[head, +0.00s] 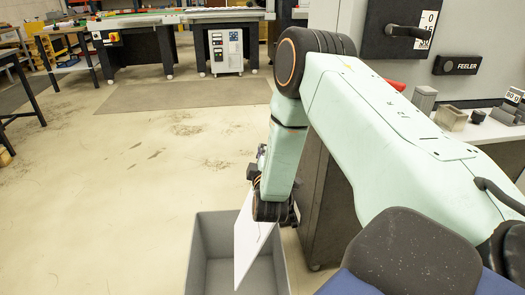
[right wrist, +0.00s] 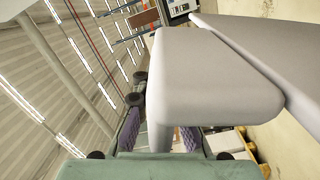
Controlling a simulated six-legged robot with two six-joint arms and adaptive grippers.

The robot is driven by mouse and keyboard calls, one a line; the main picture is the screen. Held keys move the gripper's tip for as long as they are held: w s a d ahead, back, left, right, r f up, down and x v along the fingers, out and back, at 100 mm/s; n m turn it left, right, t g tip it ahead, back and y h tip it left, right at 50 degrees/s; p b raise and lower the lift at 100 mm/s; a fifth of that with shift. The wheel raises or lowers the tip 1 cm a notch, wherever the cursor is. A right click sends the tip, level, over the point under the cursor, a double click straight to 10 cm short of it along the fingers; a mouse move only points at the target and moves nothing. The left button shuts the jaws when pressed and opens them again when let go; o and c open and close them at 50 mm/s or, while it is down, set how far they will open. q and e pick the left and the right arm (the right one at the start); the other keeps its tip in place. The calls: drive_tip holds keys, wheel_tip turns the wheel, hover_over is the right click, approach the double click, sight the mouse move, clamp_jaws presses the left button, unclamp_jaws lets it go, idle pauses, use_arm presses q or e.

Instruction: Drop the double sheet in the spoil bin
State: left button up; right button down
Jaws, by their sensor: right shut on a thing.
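The double sheet (head: 248,240) is a thin white sheet hanging steeply tilted in the head view. The spoil bin (head: 196,262) is an open grey box on the floor at the bottom centre. My right gripper (head: 254,178) is mostly hidden behind my right wrist. It is shut on the sheet near its upper end. The sheet hangs over the bin's opening, its lower end appearing within the bin's outline; its exact depth is unclear. My left gripper is not in view.
A grey machine with a FEELER plate (head: 456,65) stands at the right, with small metal pieces (head: 452,118) on its ledge. Work tables (head: 225,14) stand at the back. The floor (head: 110,210) left of the bin is clear.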

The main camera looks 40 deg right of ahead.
drive_tip(key=c, duration=1.3)
unclamp_jaws()
drive_tip(key=shift+c, duration=0.2)
drive_tip(key=v, duration=1.2)
drive_tip(key=shift+s+a, duration=0.1)
